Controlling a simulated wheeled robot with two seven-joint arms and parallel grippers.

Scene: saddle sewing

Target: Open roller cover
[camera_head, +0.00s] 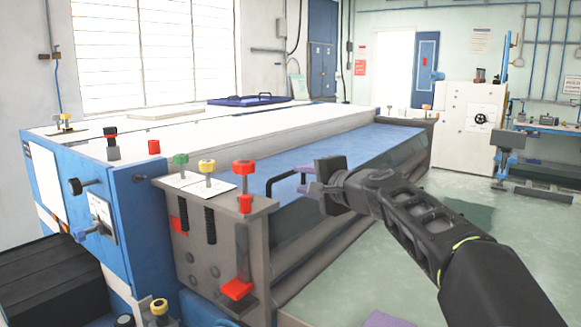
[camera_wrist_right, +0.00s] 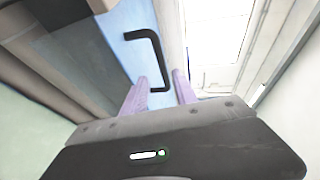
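The roller cover (camera_head: 340,155) is a long blue panel along the front of the machine, and it lies closed and flat. A black bar handle (camera_head: 272,183) stands on its near end. In the right wrist view, the handle (camera_wrist_right: 158,50) rises from the blue cover (camera_wrist_right: 118,22). My right gripper (camera_head: 305,178) is at the handle, with its two purple fingers apart. In the wrist view, the open right gripper (camera_wrist_right: 160,88) has a finger on each side of the handle's near end, with visible gaps.
A grey end plate (camera_head: 205,255) with red, yellow and green knobs stands left of the handle. A white machine top (camera_head: 200,135) lies behind the cover. Green floor (camera_head: 480,215) is open at the right. A small purple patch (camera_head: 388,320) at the bottom edge is unclear.

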